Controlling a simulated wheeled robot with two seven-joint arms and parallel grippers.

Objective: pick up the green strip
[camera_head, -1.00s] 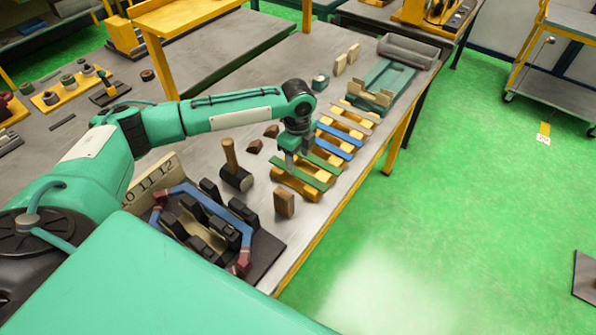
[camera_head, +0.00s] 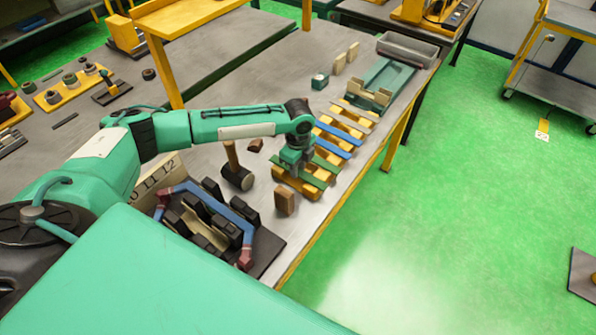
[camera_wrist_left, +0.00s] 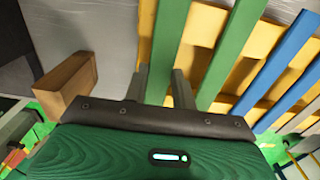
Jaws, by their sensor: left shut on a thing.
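In the head view my left gripper (camera_head: 293,170) is low at the near end of the yellow rack (camera_head: 284,178), which carries green and blue strips. In the left wrist view the two fingers of my left gripper (camera_wrist_left: 161,88) stand on either side of a green strip (camera_wrist_left: 168,38) and are shut on it. The held strip still lies along the rack there; I cannot tell whether it is lifted off it. A second green strip (camera_wrist_left: 229,45) lies beside it, then a blue strip (camera_wrist_left: 277,68). My right gripper is not in view.
A brown wooden block (camera_head: 285,201) stands close to the gripper, and it shows in the left wrist view (camera_wrist_left: 68,82). A mallet (camera_head: 238,177) and a dark fixture with black blocks (camera_head: 268,246) are to the left. Green floor lies beyond the table's right edge.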

